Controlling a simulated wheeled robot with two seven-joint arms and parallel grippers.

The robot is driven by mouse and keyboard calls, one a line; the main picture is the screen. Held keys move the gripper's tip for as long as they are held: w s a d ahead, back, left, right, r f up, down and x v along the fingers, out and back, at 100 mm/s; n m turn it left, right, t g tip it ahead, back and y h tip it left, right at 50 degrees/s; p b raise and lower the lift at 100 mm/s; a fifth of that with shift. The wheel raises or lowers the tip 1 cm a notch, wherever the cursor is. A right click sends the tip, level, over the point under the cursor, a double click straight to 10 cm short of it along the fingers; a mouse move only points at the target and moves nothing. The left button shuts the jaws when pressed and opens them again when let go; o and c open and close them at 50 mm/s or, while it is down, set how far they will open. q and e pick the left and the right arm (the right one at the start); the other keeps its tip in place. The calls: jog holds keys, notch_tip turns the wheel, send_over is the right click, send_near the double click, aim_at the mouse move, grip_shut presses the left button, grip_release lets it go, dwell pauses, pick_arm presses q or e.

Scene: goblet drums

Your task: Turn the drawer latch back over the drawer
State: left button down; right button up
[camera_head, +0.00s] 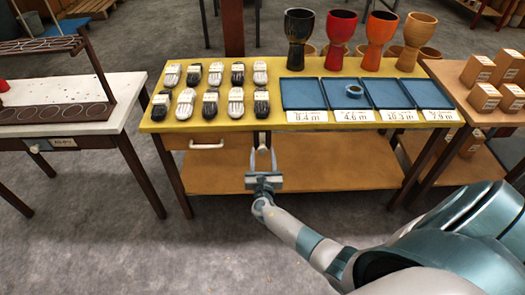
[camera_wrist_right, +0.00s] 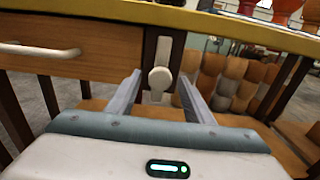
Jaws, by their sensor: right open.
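The wooden drawer (camera_head: 215,137) is closed under the left part of the yellow-topped table, with a pale bar handle (camera_head: 207,145). In the right wrist view its front (camera_wrist_right: 100,43) fills the upper left. The pale drawer latch (camera_wrist_right: 160,78) has a round knob and sits upright on the dark post just right of the drawer, not across its front. My right gripper (camera_head: 263,157) is open in front of the post. In the wrist view its two fingers (camera_wrist_right: 160,86) stand on either side of the latch knob; I cannot tell whether they touch it. My left gripper is out of view.
The yellow tabletop (camera_head: 260,121) overhangs above the drawer. It carries several shoe-like items, blue trays (camera_head: 302,94) and goblet drums (camera_head: 298,38). A wooden lower shelf (camera_head: 330,178) lies below. A white table (camera_head: 120,95) stands left, and boxes (camera_head: 485,97) sit right.

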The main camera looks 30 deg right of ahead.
jog(key=shift+x, duration=1.1)
jog(key=c, duration=1)
